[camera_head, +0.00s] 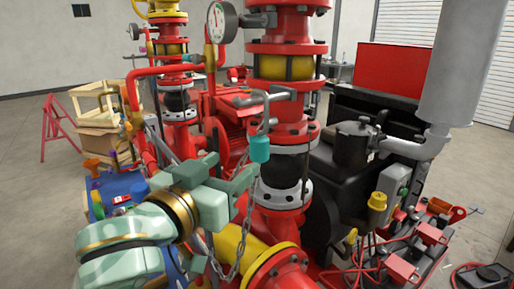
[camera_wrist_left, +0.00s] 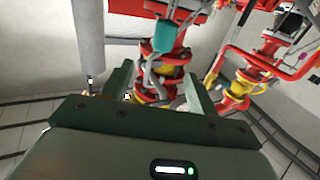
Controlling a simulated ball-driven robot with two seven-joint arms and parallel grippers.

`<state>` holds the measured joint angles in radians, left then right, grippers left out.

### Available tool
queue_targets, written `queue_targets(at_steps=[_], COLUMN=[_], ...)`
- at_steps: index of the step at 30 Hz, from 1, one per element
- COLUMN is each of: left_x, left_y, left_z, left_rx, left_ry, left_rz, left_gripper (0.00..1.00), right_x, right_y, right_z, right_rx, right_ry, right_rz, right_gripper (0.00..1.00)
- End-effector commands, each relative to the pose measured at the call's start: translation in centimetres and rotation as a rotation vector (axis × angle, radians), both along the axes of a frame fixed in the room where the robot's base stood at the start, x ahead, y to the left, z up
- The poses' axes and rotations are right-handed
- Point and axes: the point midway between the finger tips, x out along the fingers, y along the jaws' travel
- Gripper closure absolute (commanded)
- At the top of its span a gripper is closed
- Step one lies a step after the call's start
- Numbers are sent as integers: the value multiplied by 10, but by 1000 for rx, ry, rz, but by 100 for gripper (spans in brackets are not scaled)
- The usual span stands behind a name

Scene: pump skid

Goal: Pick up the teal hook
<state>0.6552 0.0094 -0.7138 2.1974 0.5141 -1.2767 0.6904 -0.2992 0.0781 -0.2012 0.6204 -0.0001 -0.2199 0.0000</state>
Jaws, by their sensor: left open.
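The teal hook (camera_head: 260,148) hangs upright in front of the red pump piping, with a teal block low down and a grey bent upper part. Its teal block also shows in the left wrist view (camera_wrist_left: 168,53), beyond my fingers and roughly between their lines. My left gripper (camera_head: 232,166) is open and empty, just left of and below the teal block in the head view. In the left wrist view its two fingers (camera_wrist_left: 160,84) stand apart with a gap to the hook. My right gripper is not in view.
A chain (camera_head: 243,235) hangs just below the hook, close to my left gripper. A pressure gauge (camera_head: 221,22) and red flanged pipes stand behind. A yellow pipe (camera_head: 235,246) lies below. A dark engine (camera_head: 345,175) is on the right. A blue surface with small parts (camera_head: 122,188) is left.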

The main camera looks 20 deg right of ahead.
Motion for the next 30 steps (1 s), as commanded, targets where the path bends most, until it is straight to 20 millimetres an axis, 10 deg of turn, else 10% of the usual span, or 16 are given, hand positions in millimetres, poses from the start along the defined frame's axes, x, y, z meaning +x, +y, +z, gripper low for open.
queue_targets(at_steps=[21,30], left_x=[86,93], left_y=[-75,-81], left_z=[-2,-4], left_rx=[2,1], left_ry=[-2,-1], left_rz=[5,5], left_gripper=[41,41], right_x=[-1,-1], right_y=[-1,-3], right_z=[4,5], right_rx=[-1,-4], right_ry=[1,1], right_rz=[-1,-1], right_gripper=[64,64])
